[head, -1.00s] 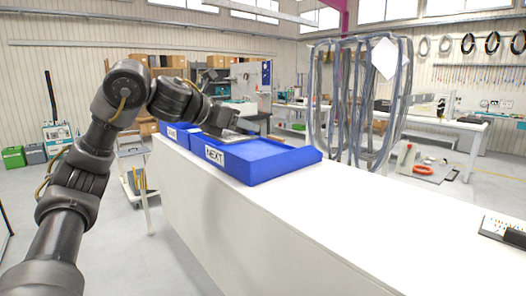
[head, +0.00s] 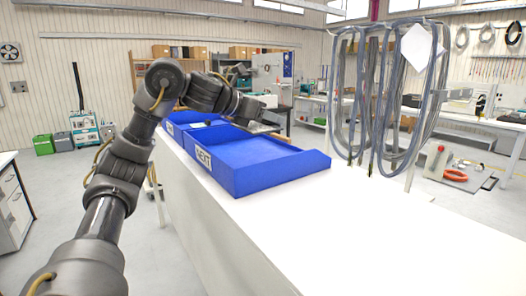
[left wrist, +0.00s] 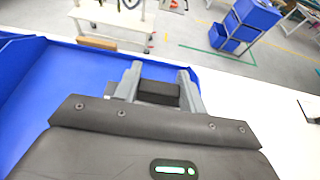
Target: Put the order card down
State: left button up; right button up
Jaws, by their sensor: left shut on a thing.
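My left gripper (head: 264,126) is shut on a dark block (left wrist: 158,92), seen between its two grey fingers in the left wrist view. The block seems to be part of the order card; the rest of the card is hidden or too small to make out. The gripper is over the far side of the front blue tray (head: 290,170), which carries a NEXT label (head: 203,158). I cannot tell whether the held thing touches the tray. The tray's blue floor also shows in the left wrist view (left wrist: 60,95). My right gripper is out of view.
A second blue tray (head: 172,132) stands behind the first on the long white counter (head: 300,225). The counter is clear in front of the NEXT tray. Cable loops (head: 385,100) hang beyond the counter. A blue shelf cart (left wrist: 240,25) stands farther off.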

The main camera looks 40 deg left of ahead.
pick_arm(q)
jog(key=w+a+f, duration=0.3)
jog(key=w, duration=0.1)
send_over(266, 154)
jog(key=f, duration=0.4)
jog(key=shift+s+d+f+p, duration=0.15)
jog(key=shift+s+d+p, duration=0.05)
jog(key=shift+s+p, duration=0.15)
jog(key=shift+w+a+f, duration=0.25)
jog(key=shift+w+f, duration=0.2)
jog(key=shift+f, duration=0.2)
jog(key=f, duration=0.3)
jog(key=shift+a+f, duration=0.15)
jog(key=shift+a, duration=0.05)
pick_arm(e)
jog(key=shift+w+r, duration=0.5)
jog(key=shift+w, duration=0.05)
pick_arm(q)
jog(key=shift+d, duration=0.1)
jog(key=o, duration=1)
jog(key=shift+f, duration=0.1)
